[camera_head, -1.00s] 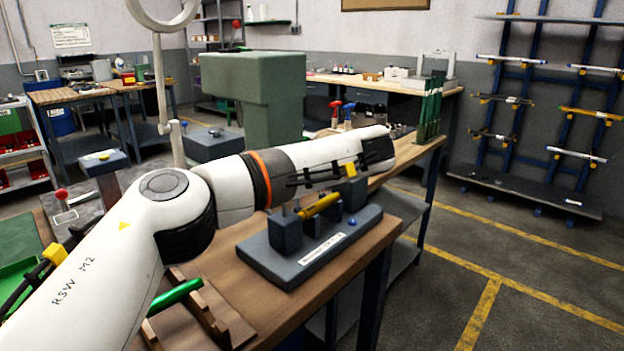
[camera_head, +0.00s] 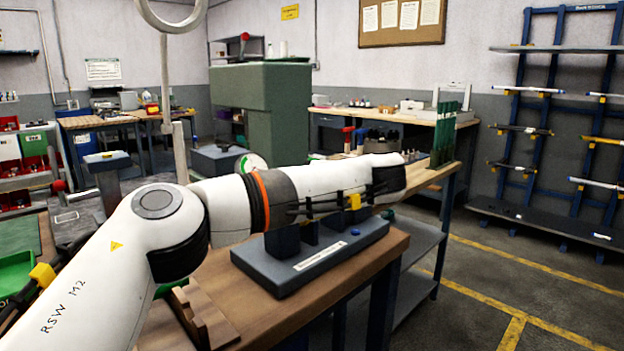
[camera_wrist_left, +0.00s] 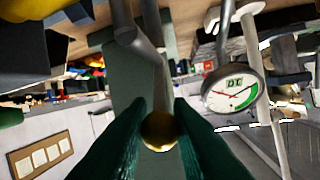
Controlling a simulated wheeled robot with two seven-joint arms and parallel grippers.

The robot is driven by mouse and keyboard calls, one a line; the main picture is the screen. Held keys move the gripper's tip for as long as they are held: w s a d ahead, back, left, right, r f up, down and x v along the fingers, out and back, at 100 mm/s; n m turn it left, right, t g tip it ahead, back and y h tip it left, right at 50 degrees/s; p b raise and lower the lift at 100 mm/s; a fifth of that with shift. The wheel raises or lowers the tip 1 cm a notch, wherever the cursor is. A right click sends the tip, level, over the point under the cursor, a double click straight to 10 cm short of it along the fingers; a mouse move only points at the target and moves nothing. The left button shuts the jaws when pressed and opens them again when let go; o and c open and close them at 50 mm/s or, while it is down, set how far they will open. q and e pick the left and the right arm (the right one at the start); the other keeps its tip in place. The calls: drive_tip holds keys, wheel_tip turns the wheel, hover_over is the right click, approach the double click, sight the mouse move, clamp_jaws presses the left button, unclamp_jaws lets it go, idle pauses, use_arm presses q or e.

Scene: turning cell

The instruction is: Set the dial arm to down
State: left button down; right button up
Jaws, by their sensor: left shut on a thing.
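In the left wrist view, the dark green fingers of my left gripper (camera_wrist_left: 160,118) are closed around a round brass knob (camera_wrist_left: 160,133). A grey rod (camera_wrist_left: 142,50) runs from behind the knob toward the top of the picture; I take it for the dial arm, but cannot tell its setting. A round gauge (camera_wrist_left: 232,92) with a white face, green sector and red needle hangs to the right of the fingers. In the head view, part of a white-and-green dial (camera_head: 252,162) shows above my left arm. My left gripper is hidden there. My right gripper is in neither view.
A grey fixture block (camera_head: 312,262) sits on the wooden bench (camera_head: 250,305) below my left arm. A wooden rack (camera_head: 200,315) stands at the bench front. A green machine (camera_head: 265,100) stands behind. The floor (camera_head: 480,300) at right is clear.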

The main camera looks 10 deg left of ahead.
use_arm(q)
drive_tip(key=shift+f, duration=0.1)
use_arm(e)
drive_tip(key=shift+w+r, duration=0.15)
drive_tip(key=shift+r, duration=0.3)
use_arm(q)
drive_tip(key=c, duration=1.3)
unclamp_jaws()
drive_tip(key=shift+c, duration=0.2)
